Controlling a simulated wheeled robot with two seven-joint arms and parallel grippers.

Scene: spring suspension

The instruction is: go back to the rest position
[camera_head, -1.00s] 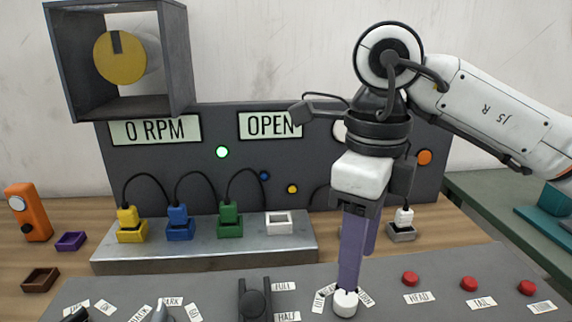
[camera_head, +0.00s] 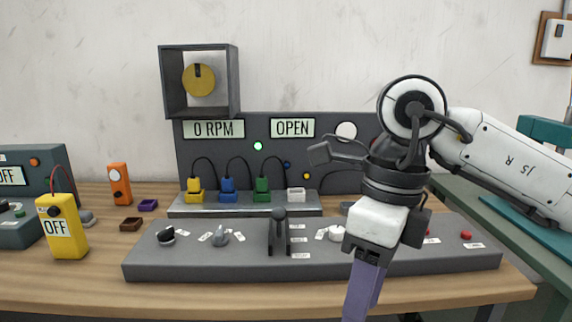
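My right gripper (camera_head: 362,300) hangs down from the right arm in front of the right half of the control console (camera_head: 200,262). Its purple fingers look close together and their tips are cut off by the lower picture edge, so I cannot tell whether they are open. I see nothing held in the visible part. The white knob (camera_head: 337,233) on the console is clear of the fingers. My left gripper is not in view.
Behind the console stand a grey panel (camera_head: 300,160) reading "0 RPM" and "OPEN", and a plug strip (camera_head: 245,209) with yellow, blue and green plugs. A yellow meter (camera_head: 68,240) reading "OFF" stands at left. The table front (camera_head: 90,290) is bare.

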